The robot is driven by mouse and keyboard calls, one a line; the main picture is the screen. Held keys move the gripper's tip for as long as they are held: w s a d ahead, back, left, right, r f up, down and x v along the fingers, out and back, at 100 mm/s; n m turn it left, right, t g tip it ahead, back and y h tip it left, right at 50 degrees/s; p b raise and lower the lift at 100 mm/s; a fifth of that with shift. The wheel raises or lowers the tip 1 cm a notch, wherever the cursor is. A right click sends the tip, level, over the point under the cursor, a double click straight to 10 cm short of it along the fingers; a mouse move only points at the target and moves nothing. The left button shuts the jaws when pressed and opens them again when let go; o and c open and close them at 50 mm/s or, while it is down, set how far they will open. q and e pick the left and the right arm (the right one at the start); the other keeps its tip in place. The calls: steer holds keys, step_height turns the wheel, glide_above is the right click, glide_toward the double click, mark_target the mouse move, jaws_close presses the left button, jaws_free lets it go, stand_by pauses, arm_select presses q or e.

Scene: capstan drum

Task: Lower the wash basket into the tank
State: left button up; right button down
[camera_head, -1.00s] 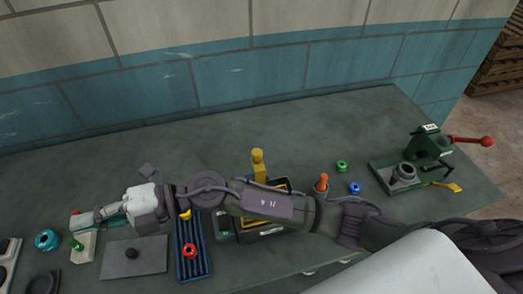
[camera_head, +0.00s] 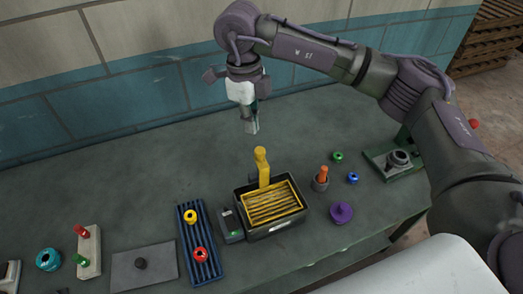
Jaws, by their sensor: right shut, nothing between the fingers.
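The wash basket (camera_head: 286,200) is a yellow slatted basket with a tall yellow handle (camera_head: 262,167) standing at its back left. It sits within the rim of the dark tank (camera_head: 275,232); how deep it sits I cannot tell. My right gripper (camera_head: 251,127) points down in the air above and behind the handle. It is shut, empty and apart from the basket. My left gripper is out of view.
Left of the tank are a small dark box (camera_head: 229,226), a blue ribbed tray (camera_head: 206,264) with yellow and red rings, and a grey plate (camera_head: 144,268). An orange-handled tool (camera_head: 322,179) and purple knob (camera_head: 341,213) stand right. The back bench is clear.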

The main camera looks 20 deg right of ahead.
mark_target(258, 150)
steer(key=shift+d+r, duration=0.2)
steer(key=shift+d, duration=0.2)
steer(key=shift+f, duration=0.1)
steer(key=shift+f, duration=0.2)
steer(key=shift+s+d+f+b, duration=0.15)
steer(key=shift+f+b, duration=0.65)
steer(key=shift+f, duration=0.8)
steer(key=shift+s+d+f+b, duration=0.1)
steer(key=shift+f+b, duration=0.7)
steer(key=shift+f, duration=0.8)
